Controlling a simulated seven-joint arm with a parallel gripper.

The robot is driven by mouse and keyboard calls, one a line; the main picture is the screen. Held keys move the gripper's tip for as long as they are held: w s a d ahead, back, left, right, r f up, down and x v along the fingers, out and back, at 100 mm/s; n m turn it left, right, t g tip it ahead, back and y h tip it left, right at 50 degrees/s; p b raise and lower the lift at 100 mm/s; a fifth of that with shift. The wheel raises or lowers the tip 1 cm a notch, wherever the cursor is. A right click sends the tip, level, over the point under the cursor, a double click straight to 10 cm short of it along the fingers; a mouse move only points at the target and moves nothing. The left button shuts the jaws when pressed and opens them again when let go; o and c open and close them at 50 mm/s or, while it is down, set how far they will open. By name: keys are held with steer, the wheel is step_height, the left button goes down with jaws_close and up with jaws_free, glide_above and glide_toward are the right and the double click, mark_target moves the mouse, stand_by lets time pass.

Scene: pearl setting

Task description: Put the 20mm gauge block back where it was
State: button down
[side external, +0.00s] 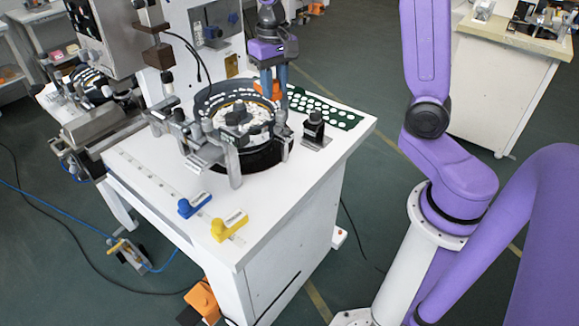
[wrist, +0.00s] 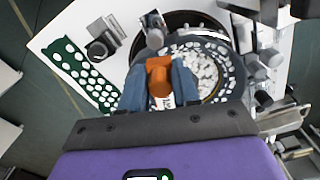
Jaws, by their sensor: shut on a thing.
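My gripper (side external: 273,85) is at the back of the white table, over the edge of the round bowl and beside the green perforated plate. In the wrist view its blue fingers (wrist: 159,88) are shut on an orange piece (wrist: 159,66) with a white, marked lower part between them. The marking is too small to read, so I cannot tell if this is the 20mm gauge block. A blue piece (side external: 195,205) and a yellow piece (side external: 229,226), each with a pale block or label, lie at the table's front.
The round bowl (side external: 207,98) holds several pale parts, with metal fixtures around it. The green perforated plate (side external: 350,118) lies at the table's back right. A small black device (side external: 314,128) stands right of the bowl. The white table's (side external: 290,200) front right is clear.

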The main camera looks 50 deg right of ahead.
steer(key=shift+w+a+r, duration=0.1)
steer(key=shift+w+r, duration=0.05)
steer(key=shift+w, duration=0.05)
steer(key=shift+r, duration=0.45)
steer(key=r, duration=0.4)
steer(key=shift+w+a+r, duration=0.15)
steer(key=shift+a, duration=0.1)
steer(key=w+a+n, duration=0.2)
steer(key=w+a, duration=0.6)
steer(key=a, duration=0.3)
steer(key=n, duration=0.1)
glide_above(179, 184)
step_height(179, 184, down, 19)
steer(key=shift+r, duration=0.1)
steer(key=shift+f, duration=2.1)
steer(key=shift+f, duration=0.2)
